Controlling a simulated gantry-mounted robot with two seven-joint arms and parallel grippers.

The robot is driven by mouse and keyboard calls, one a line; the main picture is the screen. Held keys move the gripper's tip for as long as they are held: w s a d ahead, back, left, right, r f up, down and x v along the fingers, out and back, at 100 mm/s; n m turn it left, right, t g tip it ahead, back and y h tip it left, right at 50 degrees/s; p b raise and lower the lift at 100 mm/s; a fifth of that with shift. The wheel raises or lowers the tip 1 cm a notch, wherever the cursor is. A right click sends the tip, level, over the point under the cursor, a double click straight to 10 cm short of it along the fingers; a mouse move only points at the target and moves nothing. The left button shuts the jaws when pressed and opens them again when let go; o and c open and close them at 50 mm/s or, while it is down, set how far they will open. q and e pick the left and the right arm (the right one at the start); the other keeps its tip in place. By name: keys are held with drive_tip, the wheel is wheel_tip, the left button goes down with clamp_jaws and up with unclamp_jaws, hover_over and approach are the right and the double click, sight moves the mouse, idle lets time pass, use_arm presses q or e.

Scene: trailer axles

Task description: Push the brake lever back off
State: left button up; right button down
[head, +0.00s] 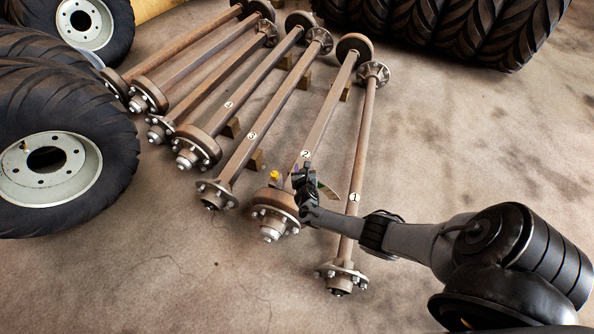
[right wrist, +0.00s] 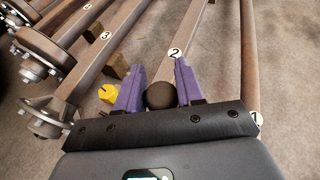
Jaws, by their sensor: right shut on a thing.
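The brake lever's round black knob (right wrist: 161,95) sits between the two purple fingers of my right gripper (right wrist: 160,82) in the right wrist view. The fingers are shut on it. In the head view my right gripper (head: 305,178) is over the near end of the axle marked 2 (head: 318,128), just above its brake drum (head: 275,200). The gripper hides the knob there, and I cannot make out the lever's angle. A small yellow part (head: 274,175) stands beside the gripper, on its left; it also shows in the right wrist view (right wrist: 107,93). My left gripper is not in view.
The axle marked 1 (head: 355,175) lies under my right forearm. The axle marked 3 (head: 250,137) and several more lie to the left, on wooden blocks (head: 256,160). Big tyres stand at the left (head: 100,130) and back right (head: 440,25). The floor at right is clear.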

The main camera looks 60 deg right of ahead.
drive_tip(key=shift+f, duration=0.1)
idle(0.3)
drive_tip(key=c, duration=1.1)
unclamp_jaws()
drive_tip(key=shift+o, duration=1.2)
drive_tip(key=shift+w, duration=0.15)
drive_tip(key=shift+o, duration=0.3)
drive_tip(key=shift+w, duration=0.15)
